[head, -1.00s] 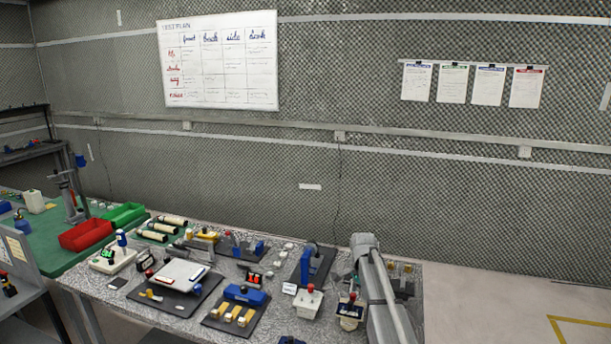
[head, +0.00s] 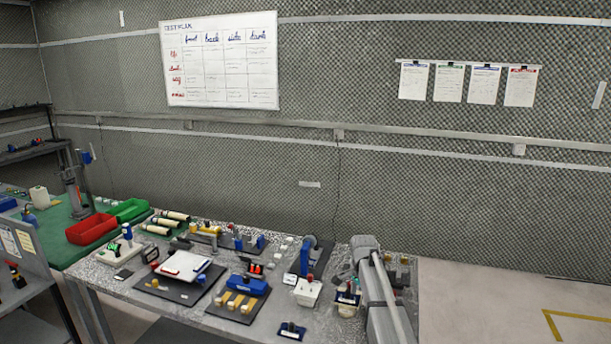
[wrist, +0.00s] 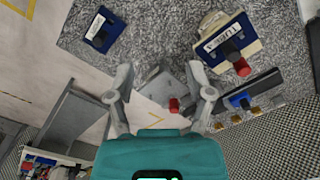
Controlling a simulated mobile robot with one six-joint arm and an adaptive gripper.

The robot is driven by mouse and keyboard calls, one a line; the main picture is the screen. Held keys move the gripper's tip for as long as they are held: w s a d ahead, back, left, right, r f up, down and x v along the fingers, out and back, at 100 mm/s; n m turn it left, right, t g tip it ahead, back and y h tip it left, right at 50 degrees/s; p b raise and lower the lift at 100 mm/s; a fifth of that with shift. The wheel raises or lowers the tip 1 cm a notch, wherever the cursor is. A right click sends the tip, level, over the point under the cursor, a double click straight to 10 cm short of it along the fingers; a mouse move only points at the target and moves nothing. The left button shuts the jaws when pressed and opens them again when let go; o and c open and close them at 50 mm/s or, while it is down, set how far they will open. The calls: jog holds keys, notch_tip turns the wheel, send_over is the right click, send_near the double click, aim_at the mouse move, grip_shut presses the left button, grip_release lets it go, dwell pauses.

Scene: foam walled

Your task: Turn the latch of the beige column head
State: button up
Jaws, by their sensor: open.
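My gripper (wrist: 160,78) is open and empty in the wrist view, its two grey fingers spread over the bench edge. A beige housing (wrist: 210,22) with a dark blue plate, a white label and a red-tipped knob (wrist: 242,67) is at the upper right, apart from the fingers. It appears to be the beige housing (head: 346,311) beside my arm in the head view. A second pale box (head: 307,296) with a red knob stands to its left. I cannot tell for sure which is the beige column head. My gripper is hidden in the head view.
A small dark blue block (head: 291,331) lies at the bench's front edge. A blue fixture (head: 245,287) on a dark board and a white plate (head: 183,265) stand farther left. Red (head: 91,229) and green (head: 130,209) bins are at the far left. Floor is open to the right.

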jog(key=s+f+n+b, duration=0.3)
jog(key=s+n, duration=0.1)
jog(key=s, duration=0.5)
jog(key=s+f+n+b, duration=0.3)
jog(key=s+n, duration=0.1)
jog(key=s, duration=0.5)
jog(key=s+f+n+b, duration=0.3)
jog(key=s+n, duration=0.1)
jog(key=s, duration=0.6)
jog(key=shift+a+f, duration=0.25)
jog(key=shift+f, duration=0.15)
